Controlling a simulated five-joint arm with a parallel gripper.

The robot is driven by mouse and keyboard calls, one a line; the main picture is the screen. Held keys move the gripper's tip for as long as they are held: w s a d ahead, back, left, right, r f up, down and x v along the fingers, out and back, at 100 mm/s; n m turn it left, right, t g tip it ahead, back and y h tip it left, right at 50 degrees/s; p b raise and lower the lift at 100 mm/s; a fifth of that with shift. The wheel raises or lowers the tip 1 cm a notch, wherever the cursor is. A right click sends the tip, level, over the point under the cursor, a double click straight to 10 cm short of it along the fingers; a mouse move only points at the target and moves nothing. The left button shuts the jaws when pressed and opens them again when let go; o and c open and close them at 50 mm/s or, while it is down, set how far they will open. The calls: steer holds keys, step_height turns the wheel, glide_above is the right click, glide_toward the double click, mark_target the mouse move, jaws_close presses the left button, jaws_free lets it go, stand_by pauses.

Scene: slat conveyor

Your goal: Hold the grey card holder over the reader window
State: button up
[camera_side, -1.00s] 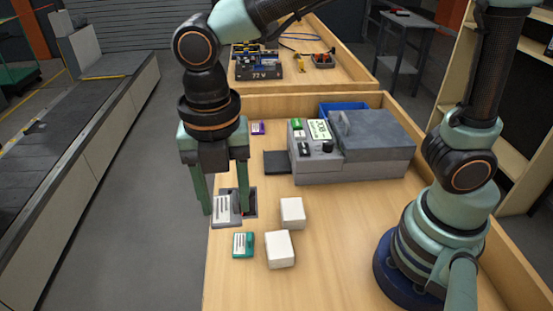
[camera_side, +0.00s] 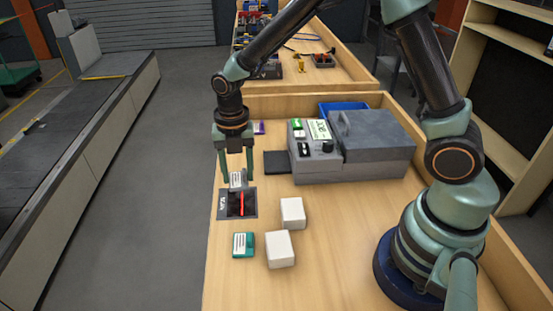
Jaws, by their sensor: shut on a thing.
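My gripper (camera_side: 236,180) is shut on the grey card holder (camera_side: 236,181), a small grey piece with a pale label between the fingertips. The reader is a dark plate (camera_side: 224,213) with a glowing red line in its window (camera_side: 237,203), near the left edge of the table. In this view the card holder appears just beyond the plate's far edge, and the red line is uncovered. I cannot tell its exact height above the table. The fingers hide part of the card holder's sides.
A teal card (camera_side: 243,245) and two white blocks (camera_side: 292,212) (camera_side: 280,249) lie nearer the camera. A purple card (camera_side: 259,128), a dark pad (camera_side: 277,162) and a grey machine (camera_side: 375,150) with a display stand farther back.

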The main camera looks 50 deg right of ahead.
steer(key=shift+f, duration=2.55)
steer(key=shift+r, duration=3)
steer(key=shift+a, duration=0.1)
